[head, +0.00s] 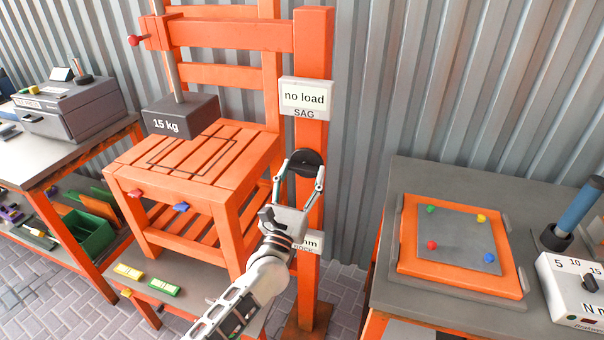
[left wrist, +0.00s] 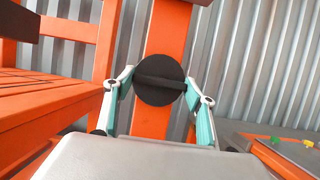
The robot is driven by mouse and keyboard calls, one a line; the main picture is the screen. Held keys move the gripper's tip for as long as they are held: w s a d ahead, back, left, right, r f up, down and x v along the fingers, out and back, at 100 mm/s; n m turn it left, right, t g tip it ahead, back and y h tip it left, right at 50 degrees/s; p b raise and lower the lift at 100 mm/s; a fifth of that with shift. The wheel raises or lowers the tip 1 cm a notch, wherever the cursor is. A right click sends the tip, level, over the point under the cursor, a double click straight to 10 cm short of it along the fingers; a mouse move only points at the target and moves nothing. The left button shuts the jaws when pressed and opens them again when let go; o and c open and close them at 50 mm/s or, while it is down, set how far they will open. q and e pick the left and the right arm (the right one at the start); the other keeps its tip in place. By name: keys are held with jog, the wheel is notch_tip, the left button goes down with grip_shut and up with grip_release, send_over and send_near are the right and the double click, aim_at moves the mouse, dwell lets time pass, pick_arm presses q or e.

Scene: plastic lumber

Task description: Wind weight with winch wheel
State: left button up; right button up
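The winch wheel (head: 307,163) is a black disc with a raised bar across it, mounted on the orange post (head: 310,60). In the left wrist view the wheel (left wrist: 160,80) is straight ahead, with its bar nearly level. My left gripper (head: 300,172) is open, its fingers on either side of the wheel; they look apart from the bar. In the left wrist view the gripper (left wrist: 160,85) also shows open and empty. The grey weight (head: 180,115), marked "15 kg", hangs from a rod above the orange slatted chair (head: 200,155). My right gripper is not in view.
A sign (head: 306,97) on the post reads "no load SAG". A lower sign (head: 309,242) is partly hidden by my gripper. A grey bench (head: 450,185) with an orange panel (head: 410,230) stands at right. Another bench (head: 30,160) with a grey box stands at left.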

pick_arm(q)
jog(key=shift+m, duration=0.4)
jog(key=shift+a+r+m+g+h+p, duration=0.1)
jog(key=shift+m+g+h, duration=0.5)
jog(key=shift+m, duration=0.9)
jog(key=shift+f+m+g+h+p, duration=0.15)
jog(key=shift+m+g+h, duration=0.2)
jog(key=shift+m+h, duration=0.8)
jog(key=shift+a+r+m+g+h+p, duration=0.15)
jog(key=shift+m+g+h, duration=0.25)
jog(key=shift+m, duration=1.45)
jog(key=shift+d, duration=0.15)
jog(key=o, duration=1.1)
jog(key=v, duration=1.2)
